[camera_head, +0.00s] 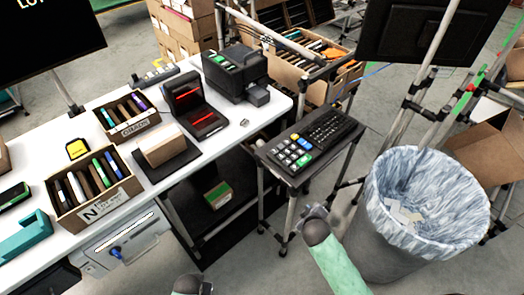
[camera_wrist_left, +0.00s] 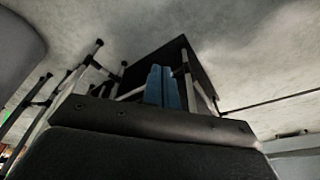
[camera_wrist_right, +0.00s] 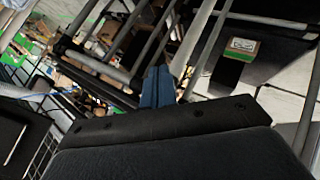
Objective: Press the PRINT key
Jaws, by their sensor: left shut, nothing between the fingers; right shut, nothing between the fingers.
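A keypad (camera_head: 290,152) with white, blue, green, red and yellow keys sits on a small black stand right of the white table, left of a black keyboard (camera_head: 330,128). The key labels are too small to read, so I cannot tell which is PRINT. My right gripper (camera_head: 314,210) is below and in front of the stand, apart from the keys. Its blue fingers are together and empty in the right wrist view (camera_wrist_right: 157,70). My left wrist shows at the bottom edge of the head view. The left gripper (camera_wrist_left: 160,70) is shut and empty in the left wrist view.
A black printer (camera_head: 234,72) with green keys stands at the back of the white table (camera_head: 150,185). Cartons of markers (camera_head: 95,205) are at left. A lined bin (camera_head: 425,200) stands right of the stand. Poles and a monitor (camera_head: 410,30) are behind.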

